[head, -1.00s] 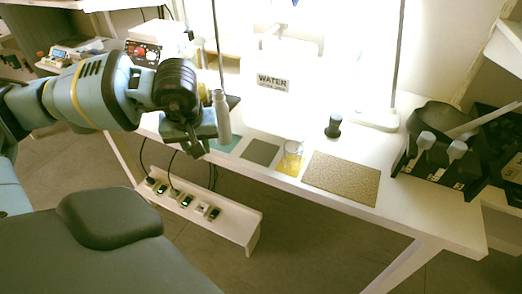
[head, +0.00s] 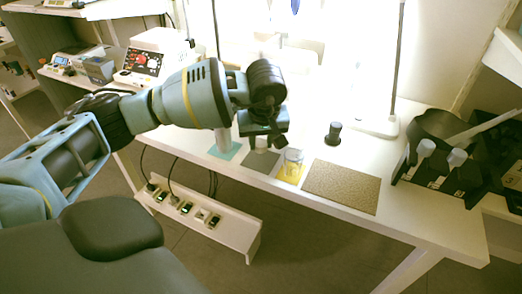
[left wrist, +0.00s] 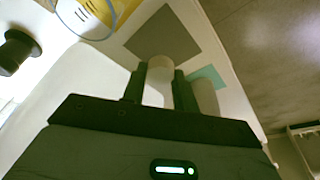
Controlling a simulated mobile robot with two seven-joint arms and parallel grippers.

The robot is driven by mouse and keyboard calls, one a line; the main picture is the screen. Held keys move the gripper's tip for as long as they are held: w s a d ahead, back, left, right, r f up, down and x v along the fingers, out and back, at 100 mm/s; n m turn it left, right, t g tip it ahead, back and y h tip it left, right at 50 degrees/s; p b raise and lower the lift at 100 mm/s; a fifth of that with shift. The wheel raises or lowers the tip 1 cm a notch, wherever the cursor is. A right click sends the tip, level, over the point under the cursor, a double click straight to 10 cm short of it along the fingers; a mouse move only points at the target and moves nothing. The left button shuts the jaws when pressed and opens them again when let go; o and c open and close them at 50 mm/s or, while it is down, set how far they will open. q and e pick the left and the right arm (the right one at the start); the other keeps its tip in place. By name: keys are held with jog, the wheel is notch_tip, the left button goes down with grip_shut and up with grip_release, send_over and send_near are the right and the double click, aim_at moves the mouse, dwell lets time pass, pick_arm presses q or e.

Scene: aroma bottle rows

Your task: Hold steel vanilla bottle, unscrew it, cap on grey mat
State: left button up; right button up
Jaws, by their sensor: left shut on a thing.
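The steel bottle (head: 223,138) stands upright on the teal mat (head: 229,152), its upper part hidden behind my left arm. In the left wrist view a pale cylinder beside the right finger looks like this bottle (left wrist: 206,96). My left gripper (head: 262,138) is over the grey mat (head: 256,165). It is shut on a pale cylindrical piece, which looks like the cap (left wrist: 158,85). The grey mat also shows beyond the fingers in the left wrist view (left wrist: 163,35). I cannot tell whether the piece touches the mat. My right gripper is out of view.
A glass beaker (head: 292,165) stands on a yellow mat right of the grey mat. A black knob-like object (head: 334,132) stands behind a brown mat (head: 343,187). A black rack (head: 440,165) is at the right. A white power strip (head: 200,220) runs below the table's front edge.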

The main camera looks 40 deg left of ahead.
aim_at(261, 146)
pick_arm(q)
jog(key=shift+f, duration=1.8)
jog(key=shift+f, duration=0.2)
jog(key=o, duration=1)
jog(key=shift+r, duration=0.1)
jog(key=v, duration=1.2)
jog(key=shift+r+p, duration=0.15)
jog(key=shift+p, duration=0.3)
jog(key=shift+a, duration=0.1)
